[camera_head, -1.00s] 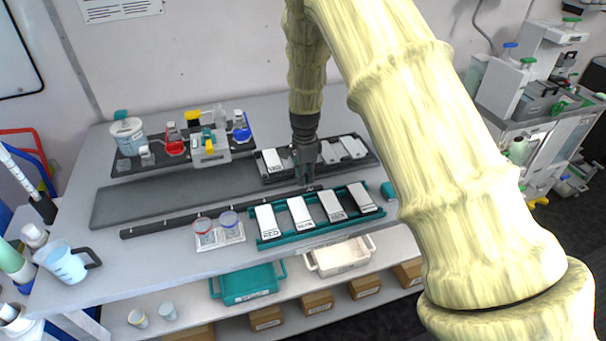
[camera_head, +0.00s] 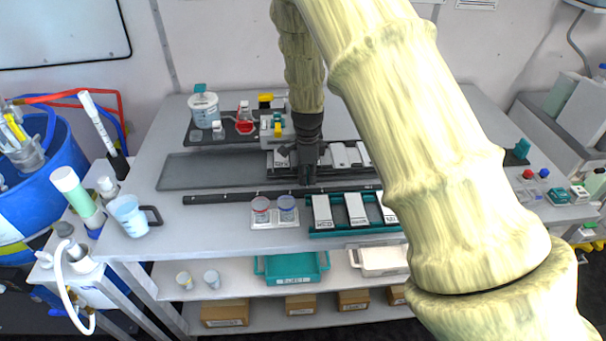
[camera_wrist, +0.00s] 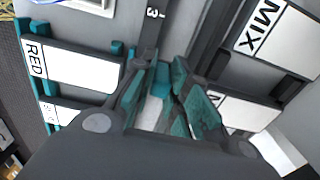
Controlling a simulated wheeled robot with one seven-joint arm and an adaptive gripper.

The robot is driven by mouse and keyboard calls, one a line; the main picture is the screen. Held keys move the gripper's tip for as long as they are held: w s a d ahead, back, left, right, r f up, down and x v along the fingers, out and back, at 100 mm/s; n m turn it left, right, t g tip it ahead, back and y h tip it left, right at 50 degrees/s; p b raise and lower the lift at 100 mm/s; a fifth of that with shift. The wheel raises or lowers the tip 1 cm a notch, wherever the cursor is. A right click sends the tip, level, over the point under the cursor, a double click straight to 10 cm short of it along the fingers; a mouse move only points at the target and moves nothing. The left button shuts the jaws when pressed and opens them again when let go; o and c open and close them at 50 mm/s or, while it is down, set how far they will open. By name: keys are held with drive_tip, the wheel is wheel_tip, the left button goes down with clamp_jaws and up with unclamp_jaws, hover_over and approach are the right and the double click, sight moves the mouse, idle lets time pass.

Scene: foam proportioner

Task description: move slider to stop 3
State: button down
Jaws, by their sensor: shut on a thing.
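The dark rail (camera_head: 235,196) runs left to right across the bench, with small light marks on it. My gripper (camera_head: 307,183) is down at the rail, behind the left end of the teal card rack. In the wrist view my gripper (camera_wrist: 166,78) has its teal fingertips close together at the rail, shut on the slider. The slider is mostly hidden by the fingers, and its shape cannot be made out. A "3" mark (camera_wrist: 152,13) shows on the rail strip (camera_wrist: 150,35) just beyond the fingertips.
The teal rack (camera_head: 350,230) with white cards stands in front of the rail. Two small cups (camera_head: 274,210) stand left of it. A dark tray (camera_head: 273,164) with cards lies behind the rail. A grey mat (camera_head: 205,172) lies back left. A jug (camera_head: 130,215) stands at the left edge.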

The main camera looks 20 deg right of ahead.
drive_tip(key=shift+a, duration=0.2)
drive_tip(key=shift+w, duration=0.1)
drive_tip(key=c, duration=1.4)
unclamp_jaws()
wheel_tip(320, 180, up, 12)
